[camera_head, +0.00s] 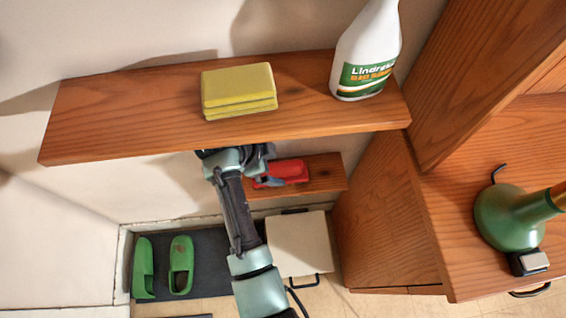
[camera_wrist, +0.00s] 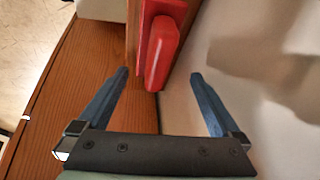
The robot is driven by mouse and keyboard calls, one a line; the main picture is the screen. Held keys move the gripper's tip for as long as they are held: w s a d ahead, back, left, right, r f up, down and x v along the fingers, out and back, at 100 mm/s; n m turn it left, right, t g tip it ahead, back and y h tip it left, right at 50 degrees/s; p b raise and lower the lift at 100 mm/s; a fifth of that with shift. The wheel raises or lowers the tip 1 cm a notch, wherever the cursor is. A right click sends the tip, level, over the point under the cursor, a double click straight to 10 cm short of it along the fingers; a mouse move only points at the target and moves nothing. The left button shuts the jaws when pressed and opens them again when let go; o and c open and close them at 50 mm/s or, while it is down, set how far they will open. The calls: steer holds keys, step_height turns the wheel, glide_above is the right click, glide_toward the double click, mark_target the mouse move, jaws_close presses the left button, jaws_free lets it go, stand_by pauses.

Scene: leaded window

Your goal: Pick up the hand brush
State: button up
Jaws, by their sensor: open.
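The hand brush (camera_head: 290,171) appears as a red object on the small lower wooden shelf, partly hidden behind my gripper in the head view. In the wrist view the red brush (camera_wrist: 162,50) lies at the top centre, its rounded handle pointing toward me. My gripper (camera_head: 263,168) is beside the brush's left end, just under the front edge of the upper shelf. In the wrist view my gripper (camera_wrist: 158,78) is open, with one finger on each side of the handle's line. The jaws look empty; whether the handle end is between the fingertips I cannot tell.
The upper shelf (camera_head: 130,115) overhangs close to my gripper. It holds yellow sponges (camera_head: 238,90) and a white spray bottle (camera_head: 367,50). A wooden cabinet (camera_head: 380,220) stands right of the lower shelf (camera_head: 325,175). Below are a white bin (camera_head: 300,243) and green clogs (camera_head: 180,265).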

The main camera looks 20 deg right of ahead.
mark_target(284, 173)
steer(key=shift+d+f+m, duration=0.25)
steer(key=shift+f+m, duration=0.15)
steer(key=shift+f, duration=0.2)
steer(key=shift+s+b+x, duration=0.15)
steer(key=shift+b+x, duration=0.2)
steer(key=shift+x, duration=1.2)
steer(key=shift+s+b+x, duration=0.15)
steer(key=shift+b+x, duration=0.15)
steer(key=shift+x, duration=1.3)
steer(key=shift+a+f, duration=0.15)
steer(key=shift+f, duration=0.2)
steer(key=shift+c, duration=0.3)
steer(key=c, duration=1.3)
steer(key=shift+c, duration=0.2)
steer(key=shift+r, duration=0.1)
steer(key=r, duration=0.2)
steer(key=r+p, duration=0.1)
steer(key=r, duration=0.5)
steer(key=shift+s+p, duration=0.3)
steer(key=shift+s, duration=0.05)
steer(key=s+a, duration=0.2)
steer(key=s, duration=0.7)
steer(key=s+a, duration=0.2)
steer(key=s, duration=0.8)
steer(key=shift+f+p, duration=0.35)
steer(key=shift+p, duration=0.1)
